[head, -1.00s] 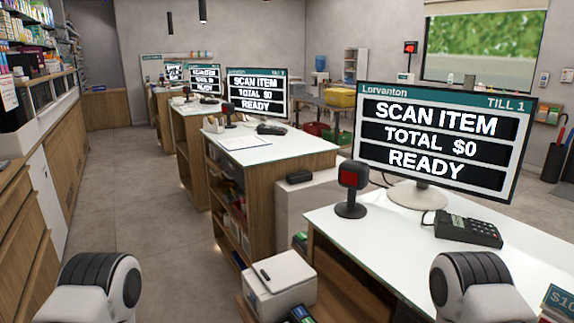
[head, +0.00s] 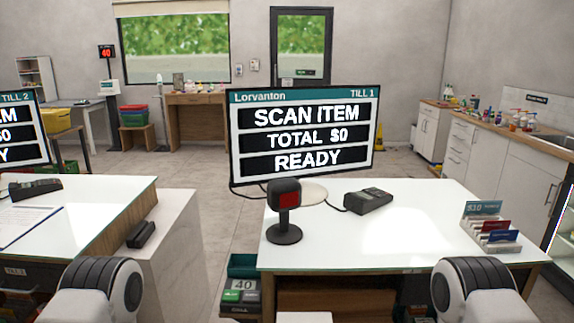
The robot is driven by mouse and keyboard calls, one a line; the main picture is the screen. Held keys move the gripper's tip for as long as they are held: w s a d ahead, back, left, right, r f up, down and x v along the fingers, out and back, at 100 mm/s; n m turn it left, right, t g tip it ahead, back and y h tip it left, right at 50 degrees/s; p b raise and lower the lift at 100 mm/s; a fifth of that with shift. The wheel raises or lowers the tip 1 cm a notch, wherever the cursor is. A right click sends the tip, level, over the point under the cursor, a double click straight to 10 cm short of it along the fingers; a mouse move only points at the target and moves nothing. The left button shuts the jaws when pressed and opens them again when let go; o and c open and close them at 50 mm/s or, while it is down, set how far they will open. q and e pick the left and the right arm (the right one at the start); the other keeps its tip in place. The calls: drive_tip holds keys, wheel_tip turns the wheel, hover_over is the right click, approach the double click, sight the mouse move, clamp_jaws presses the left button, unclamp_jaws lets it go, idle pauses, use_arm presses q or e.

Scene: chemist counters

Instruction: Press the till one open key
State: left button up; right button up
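The till one screen (head: 303,164) stands on the white counter (head: 400,236) straight ahead in the head view. It reads "SCAN ITEM", "TOTAL $0", "READY". A dark keypad unit (head: 369,200) with a cable lies on the counter right of the screen's foot. A black scanner with a red window (head: 284,208) stands in front of the screen. I cannot make out which key is the open key. Only rounded white and black links of my two arms show at the bottom edge. Both grippers are out of view.
A card rack (head: 490,228) stands at the counter's right end. Cabinets (head: 503,160) line the right wall.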

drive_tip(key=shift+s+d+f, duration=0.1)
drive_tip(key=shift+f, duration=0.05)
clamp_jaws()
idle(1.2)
